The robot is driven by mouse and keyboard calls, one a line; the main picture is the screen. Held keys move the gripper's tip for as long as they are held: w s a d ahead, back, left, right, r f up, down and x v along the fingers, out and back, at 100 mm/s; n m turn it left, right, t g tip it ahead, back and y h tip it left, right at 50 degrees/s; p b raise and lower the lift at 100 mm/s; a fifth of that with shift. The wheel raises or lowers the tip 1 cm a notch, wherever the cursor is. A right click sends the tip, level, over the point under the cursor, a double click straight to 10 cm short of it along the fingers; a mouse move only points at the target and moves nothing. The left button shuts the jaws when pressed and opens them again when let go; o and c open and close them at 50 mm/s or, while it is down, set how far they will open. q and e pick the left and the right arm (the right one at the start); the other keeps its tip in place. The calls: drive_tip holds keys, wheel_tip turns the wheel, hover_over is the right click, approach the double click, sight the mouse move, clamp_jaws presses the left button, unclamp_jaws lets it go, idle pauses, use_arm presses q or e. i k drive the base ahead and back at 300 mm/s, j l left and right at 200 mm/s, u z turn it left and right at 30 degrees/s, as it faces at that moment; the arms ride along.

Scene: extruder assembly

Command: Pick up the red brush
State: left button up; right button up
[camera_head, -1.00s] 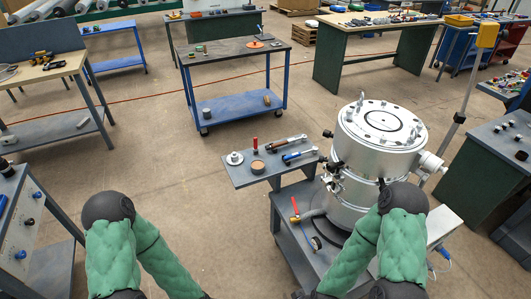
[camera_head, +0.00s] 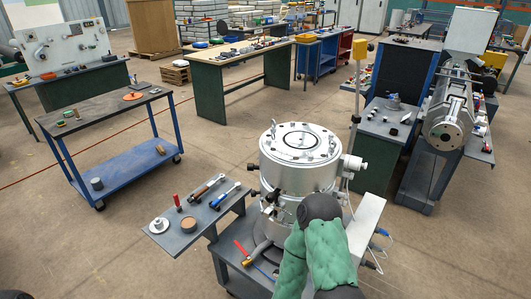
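An upright red-handled tool (camera_head: 177,202) stands on the small grey side shelf (camera_head: 206,217), left of the big metal cylinder. A second red-handled tool (camera_head: 242,248) lies lower, on the cart beside the cylinder's base. I cannot tell for sure which of the two is the red brush. My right arm's green sleeve and dark elbow show in front of the cylinder, but the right gripper is out of view. My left gripper is out of view too.
The side shelf also holds a white flanged disc (camera_head: 159,225), a tan round piece (camera_head: 188,224), a brown-handled tool (camera_head: 207,187) and a blue-handled tool (camera_head: 224,196). The cylinder (camera_head: 300,160) stands right of the shelf. Floor left of the shelf is clear.

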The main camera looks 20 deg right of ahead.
sight(178, 207)
drive_tip(key=i+j+z, duration=0.15)
drive_tip(key=z, duration=0.25)
drive_tip(key=i+j+z, duration=0.15)
drive_tip(key=z, duration=0.2)
drive_tip(key=i+j+z, duration=0.1)
drive_tip(key=j+z, duration=0.15)
drive_tip(key=z, duration=0.15)
